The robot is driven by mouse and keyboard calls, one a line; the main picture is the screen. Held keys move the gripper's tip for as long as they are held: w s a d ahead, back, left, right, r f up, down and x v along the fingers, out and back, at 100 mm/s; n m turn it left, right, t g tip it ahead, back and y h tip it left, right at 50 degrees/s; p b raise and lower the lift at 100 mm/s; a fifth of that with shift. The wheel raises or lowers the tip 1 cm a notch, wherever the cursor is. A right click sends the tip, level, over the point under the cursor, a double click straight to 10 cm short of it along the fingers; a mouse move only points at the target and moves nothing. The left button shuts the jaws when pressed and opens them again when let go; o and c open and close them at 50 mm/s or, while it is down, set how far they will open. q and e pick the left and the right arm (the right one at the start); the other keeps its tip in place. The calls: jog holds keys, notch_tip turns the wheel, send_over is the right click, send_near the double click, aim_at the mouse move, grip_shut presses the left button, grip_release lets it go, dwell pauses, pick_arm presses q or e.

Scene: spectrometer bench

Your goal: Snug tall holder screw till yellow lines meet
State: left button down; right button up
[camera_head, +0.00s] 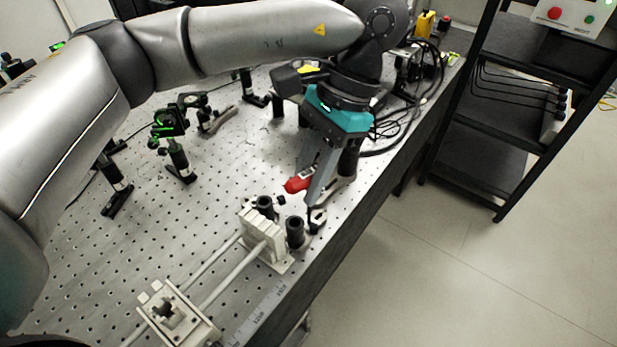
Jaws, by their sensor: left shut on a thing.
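My left gripper (316,196) reaches down over the front right edge of the bench, its long grey fingers pointing down. It is shut on a red piece (298,184) that looks like a tool handle and sticks out to the left of the fingers. Short black post holders (295,232) stand just below and left of the fingertips. A taller dark holder (349,160) stands behind the fingers, partly hidden by them. The screw and the yellow lines are too small or hidden to make out. My right gripper is not in view.
A cream block with rods (261,240) and a cream mount (175,318) stand at the front. Optics on posts (178,160) stand at the left. Cables (408,120) lie at the back right. A black shelf rack (495,130) stands beyond the bench. Perforated bench top is free around the middle.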

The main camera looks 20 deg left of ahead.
pick_arm(q)
jog(key=m, duration=0.2)
jog(key=shift+m+t+y+b, duration=0.3)
jog(key=shift+m+t+y, duration=0.1)
jog(key=shift+r+p, duration=0.75)
jog(key=shift+r, duration=0.2)
jog(key=shift+r, duration=0.1)
jog(key=shift+r+p, duration=2.05)
jog(key=shift+r, duration=0.4)
